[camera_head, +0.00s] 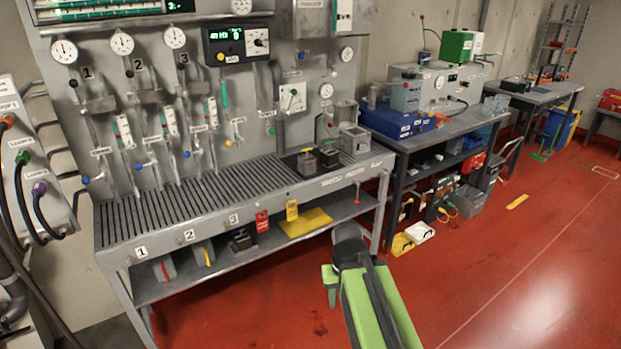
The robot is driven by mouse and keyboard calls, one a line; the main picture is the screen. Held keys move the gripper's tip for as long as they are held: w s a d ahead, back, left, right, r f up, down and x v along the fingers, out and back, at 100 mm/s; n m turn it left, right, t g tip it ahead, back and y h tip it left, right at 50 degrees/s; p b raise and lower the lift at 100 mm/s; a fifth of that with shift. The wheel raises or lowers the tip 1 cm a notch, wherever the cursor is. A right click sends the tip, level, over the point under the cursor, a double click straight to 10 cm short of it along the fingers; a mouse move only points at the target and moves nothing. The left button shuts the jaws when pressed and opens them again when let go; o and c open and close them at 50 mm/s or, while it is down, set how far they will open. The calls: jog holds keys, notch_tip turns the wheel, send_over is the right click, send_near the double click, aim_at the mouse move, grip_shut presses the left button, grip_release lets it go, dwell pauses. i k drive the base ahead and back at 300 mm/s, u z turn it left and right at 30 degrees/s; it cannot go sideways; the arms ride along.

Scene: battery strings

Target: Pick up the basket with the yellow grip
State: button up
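I cannot clearly pick out a basket with a yellow grip. On the lower shelf of the slatted bench, a grey holder with a thin yellow strip (206,256) stands beside one with a red strip (165,270). Two small dark containers with upright handles, one left (307,161) and one right (328,156), stand on the bench's right end; their grip colours are too small to tell. My green and black arm rises from the bottom, and my gripper (340,265) is in front of the bench's right end, apart from these things. Its finger opening is hidden.
The slatted bench (190,205) stands against a gauge panel (115,100). A yellow plate (306,222) and a dark block (240,241) are on its lower shelf. A second bench (455,128) with boxes stands right. The red floor (520,260) at right is mostly clear.

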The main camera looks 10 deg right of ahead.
aim_at(307, 163)
jog(key=u, duration=0.4)
jog(key=i, duration=0.4)
jog(key=u, duration=0.55)
jog(key=i, duration=0.9)
jog(key=u, duration=0.15)
